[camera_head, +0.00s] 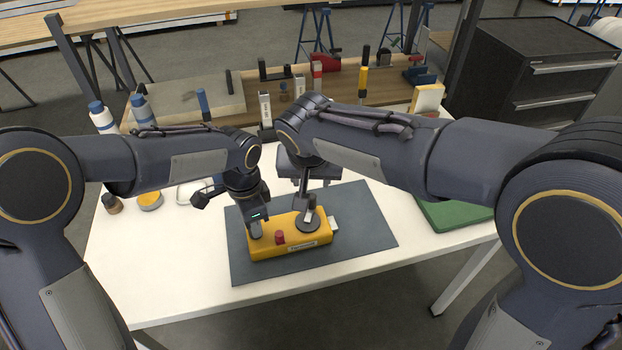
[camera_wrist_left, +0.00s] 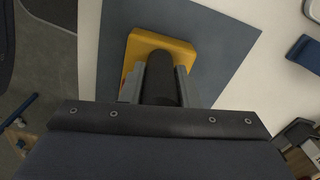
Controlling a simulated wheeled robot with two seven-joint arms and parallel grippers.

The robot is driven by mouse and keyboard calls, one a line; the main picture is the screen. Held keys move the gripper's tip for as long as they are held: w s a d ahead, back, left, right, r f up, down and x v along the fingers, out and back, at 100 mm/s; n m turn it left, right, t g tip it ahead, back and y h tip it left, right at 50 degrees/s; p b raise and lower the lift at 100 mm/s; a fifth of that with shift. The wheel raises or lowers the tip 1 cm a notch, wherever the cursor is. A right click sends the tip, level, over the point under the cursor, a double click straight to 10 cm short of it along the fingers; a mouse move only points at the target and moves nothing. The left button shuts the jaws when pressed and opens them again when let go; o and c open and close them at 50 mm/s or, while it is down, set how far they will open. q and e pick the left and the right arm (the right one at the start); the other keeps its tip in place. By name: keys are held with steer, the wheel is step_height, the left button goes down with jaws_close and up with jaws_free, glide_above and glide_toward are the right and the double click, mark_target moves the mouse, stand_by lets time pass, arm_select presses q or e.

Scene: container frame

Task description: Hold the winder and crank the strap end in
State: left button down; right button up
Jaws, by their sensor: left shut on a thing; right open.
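The yellow winder (camera_head: 290,241) lies on a dark mat on the white table, with a red knob (camera_head: 280,237) on its front and a dark round crank disc (camera_head: 307,222) at its right end. A short white strap end (camera_head: 333,224) sticks out at its right side. My left gripper (camera_head: 255,230) is shut on the winder's black upright grip (camera_wrist_left: 160,75) at the left end; the left wrist view shows a finger on each side of it. My right gripper (camera_head: 307,196) is open just above the crank disc; its fingertips are partly hidden, and I cannot tell whether they touch the crank.
The dark mat (camera_head: 365,238) has bare room right of the winder. A wooden bench with tools stands behind.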

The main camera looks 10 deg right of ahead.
arm_select(q)
steer(key=shift+r, duration=0.1)
steer(key=c, duration=1)
jaws_free()
